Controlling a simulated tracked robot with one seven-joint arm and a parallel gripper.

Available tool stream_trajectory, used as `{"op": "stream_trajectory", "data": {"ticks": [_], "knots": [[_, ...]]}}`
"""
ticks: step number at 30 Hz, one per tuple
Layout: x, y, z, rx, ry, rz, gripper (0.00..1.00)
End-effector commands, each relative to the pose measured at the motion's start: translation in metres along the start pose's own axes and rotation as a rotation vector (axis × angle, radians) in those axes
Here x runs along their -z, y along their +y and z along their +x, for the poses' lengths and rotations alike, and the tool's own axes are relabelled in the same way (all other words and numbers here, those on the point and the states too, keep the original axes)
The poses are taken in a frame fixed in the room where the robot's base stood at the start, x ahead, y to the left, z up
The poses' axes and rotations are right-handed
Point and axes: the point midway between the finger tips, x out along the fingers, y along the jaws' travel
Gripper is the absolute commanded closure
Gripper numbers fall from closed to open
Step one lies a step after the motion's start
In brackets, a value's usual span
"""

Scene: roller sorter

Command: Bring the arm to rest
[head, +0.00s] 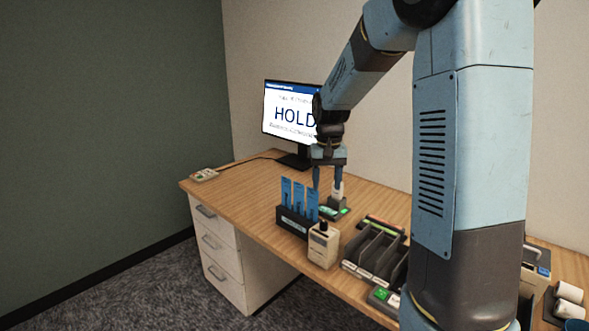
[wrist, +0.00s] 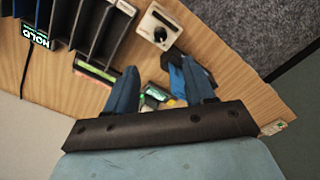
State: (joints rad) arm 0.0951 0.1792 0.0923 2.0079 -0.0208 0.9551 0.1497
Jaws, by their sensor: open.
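My gripper (head: 328,182) hangs fingers-down over the desk, in front of the monitor. Its two blue fingers stand apart, and they also show spread in the wrist view (wrist: 160,84). In the wrist view the green-lit part (wrist: 153,95) shows between the fingers, with nothing clearly gripped. My arm reaches down from the upper right.
A dark rack with blue upright pieces (head: 293,222), a beige box with a dark knob (head: 322,246) and a divided dark tray (head: 372,252) stand close by. The monitor (head: 290,112) reads HOLD. White rolls (head: 568,300) lie at the right. The desk's left end (head: 235,185) is mostly clear.

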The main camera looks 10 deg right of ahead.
Motion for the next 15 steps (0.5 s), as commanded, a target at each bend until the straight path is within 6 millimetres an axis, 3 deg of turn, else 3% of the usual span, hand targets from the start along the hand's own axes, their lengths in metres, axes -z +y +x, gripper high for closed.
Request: {"op": "stream_trajectory", "data": {"ticks": [5, 15], "knots": [[-0.013, 0.001, -0.015, -0.001, 0.027, -0.007, 0.46], [-0.083, 0.008, -0.073, 0.0, 0.152, -0.042, 0.46]]}}
